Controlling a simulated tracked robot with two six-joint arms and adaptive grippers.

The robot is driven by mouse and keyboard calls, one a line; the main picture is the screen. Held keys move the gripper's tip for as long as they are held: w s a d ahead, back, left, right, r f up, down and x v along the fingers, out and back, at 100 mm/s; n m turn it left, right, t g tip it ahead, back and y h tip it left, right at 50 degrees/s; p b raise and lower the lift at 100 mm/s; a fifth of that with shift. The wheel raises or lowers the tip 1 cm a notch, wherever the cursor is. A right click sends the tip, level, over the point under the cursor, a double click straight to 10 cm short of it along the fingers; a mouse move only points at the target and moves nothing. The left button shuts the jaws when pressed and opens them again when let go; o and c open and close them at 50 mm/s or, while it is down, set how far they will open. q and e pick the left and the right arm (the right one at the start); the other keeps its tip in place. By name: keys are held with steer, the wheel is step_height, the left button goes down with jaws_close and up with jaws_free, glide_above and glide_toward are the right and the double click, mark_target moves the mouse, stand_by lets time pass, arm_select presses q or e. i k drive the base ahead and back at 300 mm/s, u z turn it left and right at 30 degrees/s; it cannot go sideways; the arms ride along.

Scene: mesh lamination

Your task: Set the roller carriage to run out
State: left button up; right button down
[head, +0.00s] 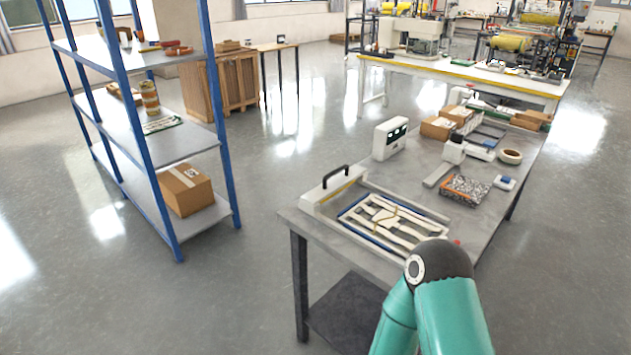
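A white bar with a yellow strip and a black arched handle, which looks like the roller carriage (333,189), sits at the left end of a flat frame with rails (412,206) on the grey table. On the frame bed lies a blue-edged panel with pale strips (385,222), some crossing in its middle. The carriage stands clear of these strips, at their left end. A teal arm link of mine with a dark joint rises from the bottom right and hides the frame's near right corner. Neither gripper shows, and nothing visible touches the carriage.
On the same table stand a white device (390,138), cardboard boxes (437,127), a tape roll (510,156) and a patterned pad (465,190). A blue-posted shelf (180,150) stands to the left. Open floor lies between shelf and table.

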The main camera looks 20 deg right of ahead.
mark_target(310, 201)
steer(key=z, duration=0.15)
steer(key=i, duration=0.85)
